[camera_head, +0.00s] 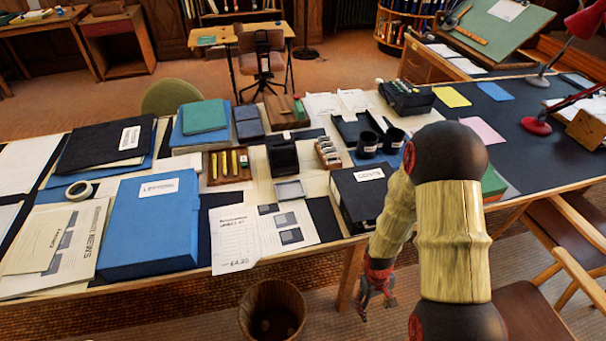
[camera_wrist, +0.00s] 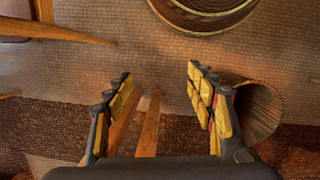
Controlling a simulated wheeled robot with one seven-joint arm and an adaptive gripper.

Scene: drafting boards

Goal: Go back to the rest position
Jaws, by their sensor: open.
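My gripper (camera_head: 376,290) hangs low in front of the long table's front edge in the head view, right of a wooden waste bin. In the wrist view my gripper (camera_wrist: 160,90) points down at the floor. Its two yellow-padded fingers stand wide apart with nothing held between them. A wooden bar, perhaps a table leg (camera_wrist: 149,125), shows below the gap between the fingers. My arm covers part of the table's right half in the head view.
The waste bin (camera_head: 272,312) stands on the floor left of my gripper. The long table (camera_head: 330,247) carries a blue box file (camera_head: 150,228), a black binder (camera_head: 362,195) and papers. Wooden chairs (camera_head: 570,240) stand at the right. A red lamp (camera_head: 537,125) stands on the dark desk.

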